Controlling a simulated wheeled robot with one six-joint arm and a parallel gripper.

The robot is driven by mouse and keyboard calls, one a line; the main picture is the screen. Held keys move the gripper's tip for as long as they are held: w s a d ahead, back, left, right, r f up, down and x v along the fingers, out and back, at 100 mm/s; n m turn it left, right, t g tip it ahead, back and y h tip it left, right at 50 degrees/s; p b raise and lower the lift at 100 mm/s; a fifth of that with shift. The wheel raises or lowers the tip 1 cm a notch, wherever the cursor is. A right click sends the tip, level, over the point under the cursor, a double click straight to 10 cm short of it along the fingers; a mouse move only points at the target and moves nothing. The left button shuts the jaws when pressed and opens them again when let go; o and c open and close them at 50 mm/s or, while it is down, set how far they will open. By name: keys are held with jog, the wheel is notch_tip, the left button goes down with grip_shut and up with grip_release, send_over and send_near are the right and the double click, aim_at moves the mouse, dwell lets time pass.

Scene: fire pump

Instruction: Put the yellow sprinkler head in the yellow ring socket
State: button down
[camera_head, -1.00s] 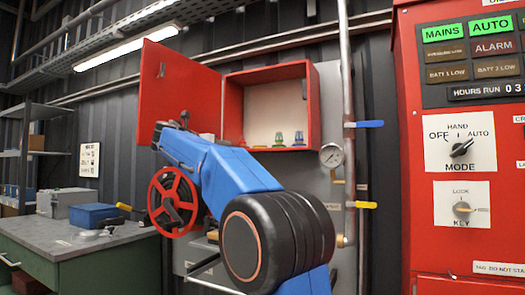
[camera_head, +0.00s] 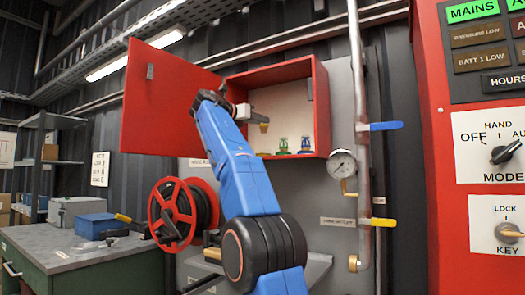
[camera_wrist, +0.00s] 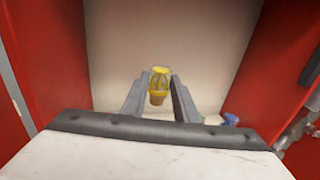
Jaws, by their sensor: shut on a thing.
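My gripper (camera_wrist: 159,97) is shut on the yellow sprinkler head (camera_wrist: 159,76), which sits between its fingertips in the wrist view. In the head view my gripper (camera_head: 254,114) is at the open red cabinet (camera_head: 322,100), with the small yellow head (camera_head: 264,126) at its tip, above the cabinet floor. The head is held in front of the pale back wall (camera_wrist: 200,50).
A green sprinkler head (camera_head: 283,147) and a blue one (camera_head: 305,146) stand on the cabinet floor. The red door (camera_head: 165,100) is open to the left. A gauge (camera_head: 342,164) and a vertical pipe (camera_head: 356,80) with blue and yellow levers stand right of the cabinet.

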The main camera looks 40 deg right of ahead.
jog(key=shift+f, duration=4.5)
jog(key=c, duration=1.4)
grip_release()
jog(key=a, duration=0.4)
jog(key=s+a, duration=0.1)
jog(key=a, duration=0.3)
jog(key=s+a, duration=0.1)
jog(key=a, duration=0.2)
jog(key=shift+s+a, duration=0.1)
jog(key=shift+a, duration=0.3)
jog(key=shift+f, duration=0.1)
